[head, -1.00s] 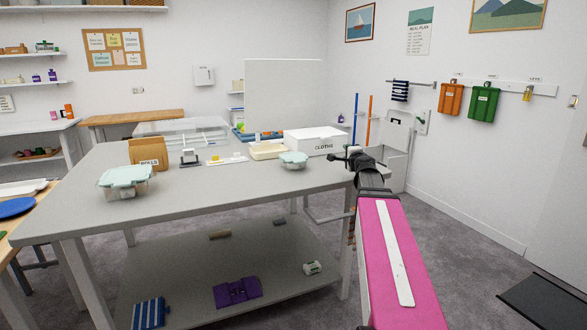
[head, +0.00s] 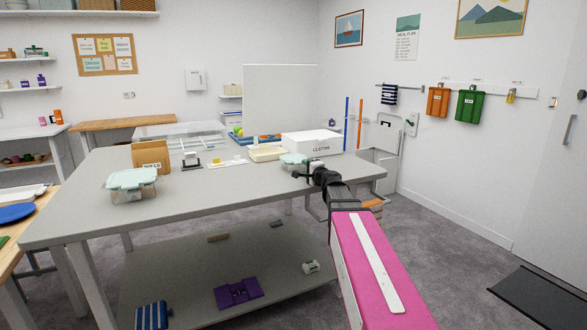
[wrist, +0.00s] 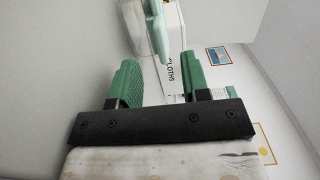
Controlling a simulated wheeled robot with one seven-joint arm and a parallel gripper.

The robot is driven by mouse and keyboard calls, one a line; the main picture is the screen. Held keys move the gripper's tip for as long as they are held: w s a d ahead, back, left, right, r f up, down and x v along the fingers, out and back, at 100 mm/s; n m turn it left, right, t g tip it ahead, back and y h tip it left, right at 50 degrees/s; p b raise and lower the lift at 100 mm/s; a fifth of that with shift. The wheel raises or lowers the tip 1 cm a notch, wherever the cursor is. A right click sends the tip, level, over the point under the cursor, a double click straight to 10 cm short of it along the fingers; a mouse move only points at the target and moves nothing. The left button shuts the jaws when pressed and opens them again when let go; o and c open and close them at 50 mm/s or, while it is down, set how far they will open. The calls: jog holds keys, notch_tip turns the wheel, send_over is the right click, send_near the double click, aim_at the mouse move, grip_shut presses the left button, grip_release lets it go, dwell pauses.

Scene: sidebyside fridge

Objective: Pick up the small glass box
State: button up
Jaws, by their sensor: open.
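The small glass box (head: 292,159) has a mint-green lid and stands on the grey table near its right part, in front of the white CLOTHS box (head: 312,143). My gripper (head: 302,170) is just to the right of it and partly covers it in the head view. In the wrist view my gripper (wrist: 159,72) is open, its two green fingers apart with nothing between them. The mint lid (wrist: 157,30) shows beyond the fingertips. A larger glass box (head: 133,186) with a similar mint lid stands at the table's left.
A paper bag (head: 152,156) marked ROLLS, a cream tray (head: 266,153) and small items stand behind on the table (head: 215,195). A white panel (head: 280,98) rises at the back. The table's front middle is clear. The lower shelf (head: 200,265) holds several small things.

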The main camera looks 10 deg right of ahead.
aim_at(300, 164)
jog(key=x, duration=0.6)
jog(key=shift+w+a, duration=0.1)
jog(key=shift+w, duration=0.25)
grip_shut()
